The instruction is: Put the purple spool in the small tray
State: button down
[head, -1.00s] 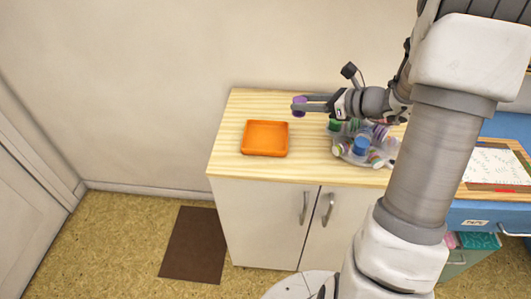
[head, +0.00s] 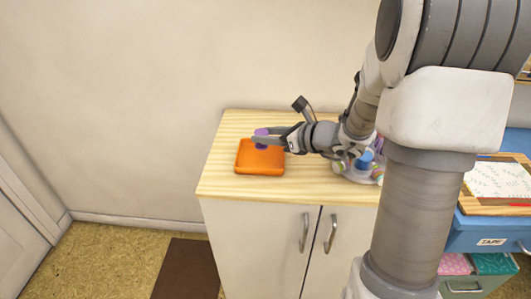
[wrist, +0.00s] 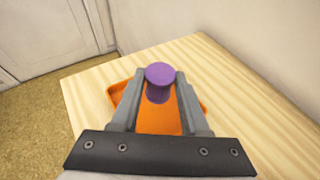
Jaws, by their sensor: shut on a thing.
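My gripper (head: 262,141) is shut on the purple spool (head: 261,133). The spool stands upright between the fingertips in the wrist view (wrist: 159,76). The small orange tray (head: 258,169) sits on the wooden cabinet top. In both views the gripper and spool are over the tray, towards its back part in the head view. The spool looks held above the tray; I cannot tell how high. The gripper hides part of the tray in the wrist view.
A clear holder with several coloured spools, one of them blue (head: 364,160), stands to the right on the cabinet top (head: 222,180), partly behind my arm. Bare wood lies around the tray. A blue desk unit (head: 480,235) stands at the right.

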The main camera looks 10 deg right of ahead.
aim_at(267, 147)
jog(key=shift+a+f+b, duration=0.15)
jog(key=shift+f+b, duration=0.75)
jog(key=shift+f, duration=1.2)
jog(key=shift+f, duration=0.2)
jog(key=shift+c, duration=2)
grip_release()
jog(key=shift+r, duration=0.15)
jog(key=shift+r, duration=0.2)
jog(key=p+v, duration=0.3)
jog(key=v, duration=0.8)
jog(key=shift+s+d, duration=0.3)
jog(key=shift+s, duration=0.05)
